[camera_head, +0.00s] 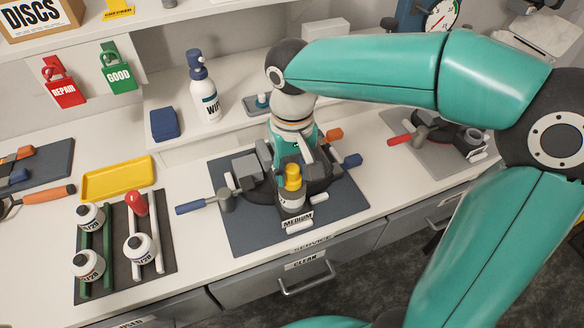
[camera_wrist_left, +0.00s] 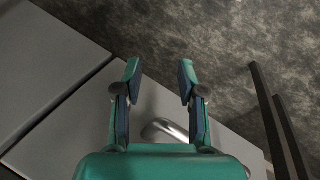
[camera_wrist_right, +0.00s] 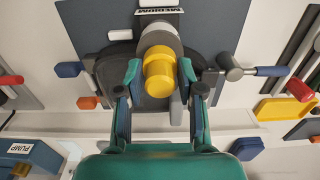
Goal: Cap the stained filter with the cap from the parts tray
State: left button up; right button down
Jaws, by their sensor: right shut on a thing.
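The yellow cap (camera_head: 292,178) is between the fingers of my right gripper (camera_wrist_right: 160,72), which is shut on it. The cap shows large in the right wrist view (camera_wrist_right: 158,78). It sits over the top of a white filter canister (camera_head: 291,203) in the dark fixture behind the MEDIUM label; I cannot tell whether it is fully seated. Any stain on this filter is not clear to see. The yellow parts tray (camera_head: 118,179) is empty at the left. My left gripper (camera_wrist_left: 160,75) is open and empty in front of grey drawer fronts and the floor.
The fixture stands on a dark mat (camera_head: 240,225) with a blue-handled clamp (camera_head: 205,204) at its left. A rack with white canisters (camera_head: 138,249) and a red-topped item (camera_head: 136,203) is at the left. A spray bottle (camera_head: 205,92) stands on the shelf behind.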

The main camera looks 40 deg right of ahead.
aim_at(292, 168)
jog(key=shift+f+b, duration=0.35)
jog(key=shift+f, duration=0.15)
jog(key=c, duration=0.6)
grip_release()
jog(key=shift+r, duration=0.1)
jog(key=shift+c, duration=0.2)
notch_tip(292, 168, up, 12)
